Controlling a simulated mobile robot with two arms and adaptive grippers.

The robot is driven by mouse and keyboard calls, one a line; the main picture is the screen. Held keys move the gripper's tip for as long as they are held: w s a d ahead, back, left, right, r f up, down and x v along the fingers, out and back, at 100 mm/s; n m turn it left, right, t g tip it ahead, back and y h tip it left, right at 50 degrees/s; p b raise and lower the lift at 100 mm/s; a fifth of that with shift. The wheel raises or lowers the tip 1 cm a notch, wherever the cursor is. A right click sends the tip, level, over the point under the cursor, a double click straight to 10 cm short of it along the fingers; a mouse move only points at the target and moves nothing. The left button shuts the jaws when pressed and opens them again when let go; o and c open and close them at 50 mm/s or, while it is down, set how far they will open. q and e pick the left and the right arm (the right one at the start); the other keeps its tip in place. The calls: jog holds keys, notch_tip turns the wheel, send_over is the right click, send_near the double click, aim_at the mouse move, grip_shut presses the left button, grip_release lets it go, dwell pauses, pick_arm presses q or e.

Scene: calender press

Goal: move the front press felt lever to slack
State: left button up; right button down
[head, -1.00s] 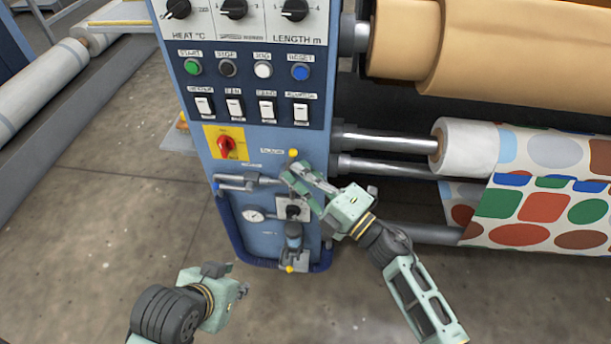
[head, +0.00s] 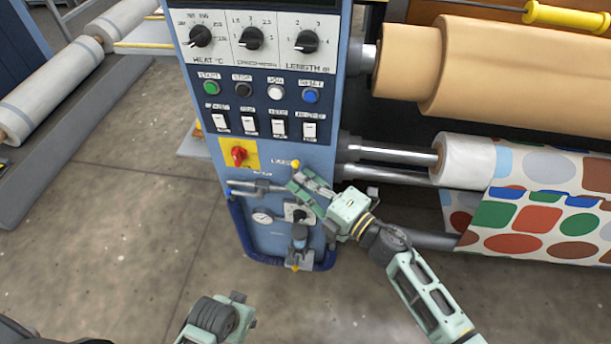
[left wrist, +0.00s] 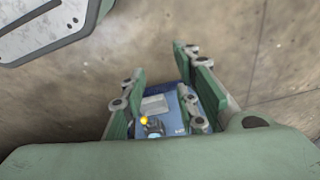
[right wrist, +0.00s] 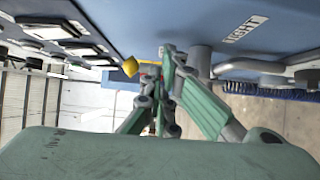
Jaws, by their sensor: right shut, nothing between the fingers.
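I cannot tell which part is the front press felt lever. A "TIGHT" label (right wrist: 246,29) is on the panel in the right wrist view. My right gripper (head: 301,181) is shut and empty, close to the panel and partly hiding its fittings; contact is unclear. My left gripper (left wrist: 160,66) is open and empty, low over the floor.
A gauge (head: 262,217), black knob (head: 298,212) and regulator (head: 300,238) lie below the right gripper. A red rotary switch (head: 239,156) is above left. Rollers and patterned fabric (head: 535,220) stand right of the panel. Floor at left front is clear.

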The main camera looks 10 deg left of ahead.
pick_arm(q)
jog(key=s+f+p, duration=0.1)
jog(key=s+f, duration=0.2)
jog(key=f, duration=0.4)
jog(key=shift+s+a+p, duration=0.15)
jog(key=shift+a+p, duration=0.05)
jog(key=shift+p, duration=0.2)
pick_arm(e)
jog(key=shift+a+r+h, duration=0.1)
jog(key=shift+h, duration=0.2)
